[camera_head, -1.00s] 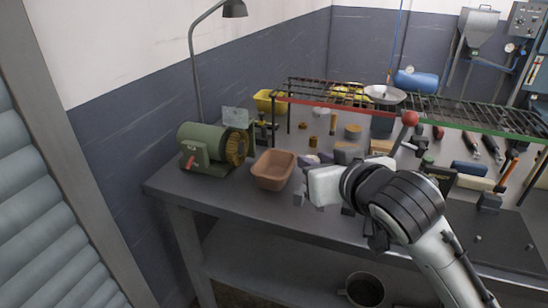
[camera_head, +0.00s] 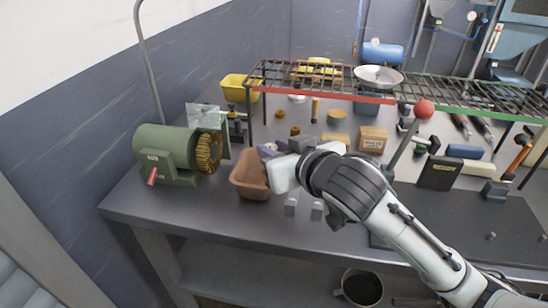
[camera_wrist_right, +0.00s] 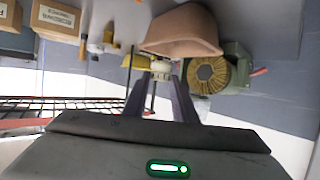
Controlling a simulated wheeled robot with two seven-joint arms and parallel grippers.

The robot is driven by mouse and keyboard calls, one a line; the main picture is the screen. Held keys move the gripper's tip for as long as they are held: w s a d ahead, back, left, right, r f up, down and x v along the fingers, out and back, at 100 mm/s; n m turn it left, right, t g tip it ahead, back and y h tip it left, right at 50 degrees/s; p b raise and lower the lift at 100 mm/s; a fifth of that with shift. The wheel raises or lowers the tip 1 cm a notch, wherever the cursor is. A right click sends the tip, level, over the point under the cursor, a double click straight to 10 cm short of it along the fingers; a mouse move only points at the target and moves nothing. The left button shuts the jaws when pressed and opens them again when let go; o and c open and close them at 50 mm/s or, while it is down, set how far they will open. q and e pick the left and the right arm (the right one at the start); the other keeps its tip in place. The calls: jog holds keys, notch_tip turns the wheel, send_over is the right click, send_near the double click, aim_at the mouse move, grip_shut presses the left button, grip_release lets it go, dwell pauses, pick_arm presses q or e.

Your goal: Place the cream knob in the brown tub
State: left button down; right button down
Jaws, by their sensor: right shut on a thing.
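The brown tub (camera_head: 249,188) stands on the workbench, right of the green motor. In the right wrist view the tub (camera_wrist_right: 182,42) is just beyond my fingertips. My right gripper (camera_head: 268,150) is at the tub's right side, its white hand covering part of the right rim in the head view. In the right wrist view its purple-grey fingers (camera_wrist_right: 161,80) are shut on the cream knob (camera_wrist_right: 160,70). In the head view the knob is hidden by the hand. I cannot tell the hand's exact height above the rim. My left gripper is not in view.
The green motor (camera_head: 168,150) stands close on the tub's left. A wire rack (camera_head: 325,82) with a red front edge spans the bench behind. A yellow bin (camera_head: 240,90) is behind the tub. Cardboard boxes (camera_head: 372,139) and a red-ball lever (camera_head: 424,109) are to the right.

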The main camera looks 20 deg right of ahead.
jog(key=shift+f, duration=1.25)
jog(key=c, duration=1.5)
grip_release()
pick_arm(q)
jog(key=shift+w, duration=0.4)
pick_arm(e)
jog(key=shift+o, duration=0.2)
jog(key=shift+r, duration=0.1)
